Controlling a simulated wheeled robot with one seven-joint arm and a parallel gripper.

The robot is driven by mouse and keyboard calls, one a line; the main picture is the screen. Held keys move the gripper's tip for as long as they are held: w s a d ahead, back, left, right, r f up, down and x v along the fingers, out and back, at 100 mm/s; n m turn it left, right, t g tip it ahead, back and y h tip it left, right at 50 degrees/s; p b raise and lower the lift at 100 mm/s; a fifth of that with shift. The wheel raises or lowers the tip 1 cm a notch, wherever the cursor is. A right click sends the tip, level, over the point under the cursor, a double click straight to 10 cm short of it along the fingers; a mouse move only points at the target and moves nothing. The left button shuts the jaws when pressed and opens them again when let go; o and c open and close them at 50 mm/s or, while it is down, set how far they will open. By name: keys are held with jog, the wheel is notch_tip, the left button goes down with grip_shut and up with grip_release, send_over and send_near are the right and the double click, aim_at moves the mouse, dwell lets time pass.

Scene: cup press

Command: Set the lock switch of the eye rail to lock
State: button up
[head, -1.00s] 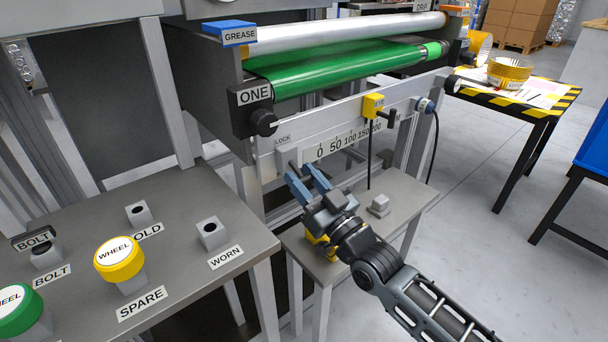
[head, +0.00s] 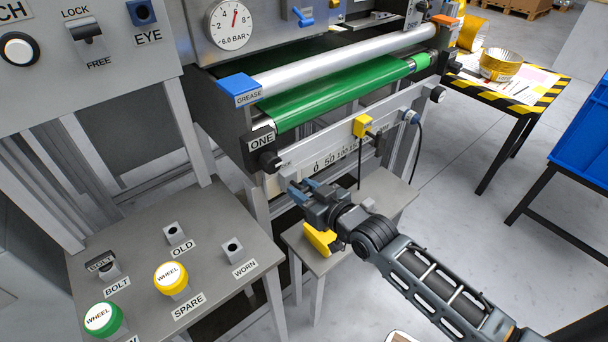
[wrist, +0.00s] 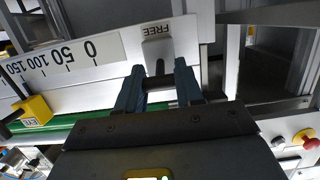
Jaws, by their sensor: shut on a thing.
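The eye rail (head: 318,158) is a pale bar with a 0–150 scale below the green roller. Its lock switch sits left of the 0 mark. In the wrist view the switch (wrist: 157,50) is a grey block beside the FREE label (wrist: 155,29). My gripper (head: 303,188) is at the left end of the rail. In the wrist view my gripper (wrist: 160,84) has its fingers closed on the switch's dark lever, which shows between them. The fingers hide part of the switch in the head view, and its exact setting cannot be told.
The yellow sensor (head: 362,126) sits on the rail to the right. A separate panel switch (head: 82,30) marked LOCK and FREE is at upper left. A small grey table (head: 385,192) stands under the rail. A bench (head: 215,265) with wheel knobs is at left.

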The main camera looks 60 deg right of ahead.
jog(key=shift+w+r+g+y+p, duration=0.15)
jog(key=shift+r+g+p, duration=0.35)
jog(key=shift+p, duration=0.75)
jog(key=shift+r+g+y+p, duration=0.15)
jog(key=shift+r+g+p, duration=0.35)
jog(key=shift+p, duration=0.75)
jog(key=shift+f+g+p, duration=0.1)
jog(key=shift+g+p, duration=0.3)
jog(key=shift+p, duration=0.4)
jog(key=shift+w+f+g+p, duration=0.1)
jog(key=shift+g+p, duration=0.2)
jog(key=shift+p, duration=0.3)
jog(key=o, duration=1)
jog(key=shift+o, duration=0.2)
jog(key=v, duration=0.7)
jog(key=shift+s+r, duration=0.25)
jog(key=shift+s, duration=0.1)
